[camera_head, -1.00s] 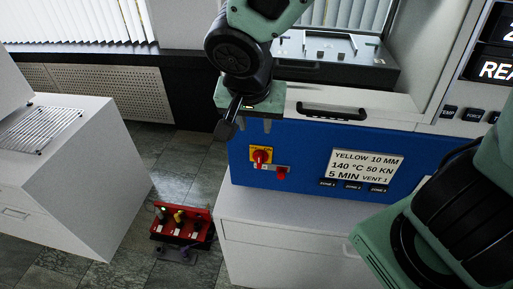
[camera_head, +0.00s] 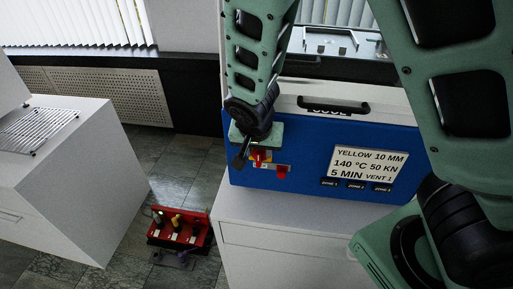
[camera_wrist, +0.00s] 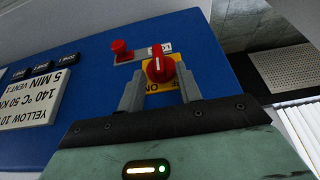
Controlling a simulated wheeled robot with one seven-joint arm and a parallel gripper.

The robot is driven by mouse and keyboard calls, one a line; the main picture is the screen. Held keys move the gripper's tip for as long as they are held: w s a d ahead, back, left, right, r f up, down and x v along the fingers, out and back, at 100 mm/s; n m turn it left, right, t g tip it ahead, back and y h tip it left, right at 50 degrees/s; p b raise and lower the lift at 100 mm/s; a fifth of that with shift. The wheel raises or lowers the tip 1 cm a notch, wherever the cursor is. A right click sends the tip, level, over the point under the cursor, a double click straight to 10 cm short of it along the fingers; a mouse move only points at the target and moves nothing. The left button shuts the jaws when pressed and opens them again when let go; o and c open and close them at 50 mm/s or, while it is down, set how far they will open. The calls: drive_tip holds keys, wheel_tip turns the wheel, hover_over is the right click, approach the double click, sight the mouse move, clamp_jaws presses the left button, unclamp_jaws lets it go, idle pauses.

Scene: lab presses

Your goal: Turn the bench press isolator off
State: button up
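The isolator is a red rotary knob (camera_wrist: 160,69) on a yellow plate (camera_wrist: 163,86) on the blue front of the bench press (camera_head: 310,165). In the wrist view the plate's word "ON" shows upside down, and the knob's grip stands roughly upright in the picture. My gripper (camera_wrist: 158,76) is open, its two fingers apart with the knob between their tips. I see gaps beside the knob; fingertip depth is hard to judge. In the head view my gripper (camera_head: 249,157) covers part of the yellow plate, and the red knob (camera_head: 261,155) shows beside it.
A smaller red button (camera_head: 282,172) with a label sits close beside the isolator. A white settings card (camera_head: 366,165) is on the same panel. A black handle (camera_head: 335,107) projects above. A red rack (camera_head: 179,227) with tools stands on the floor. A white cabinet (camera_head: 65,175) is at left.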

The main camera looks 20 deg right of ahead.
drive_tip(key=shift+f, duration=0.15)
drive_tip(key=c, duration=0.7)
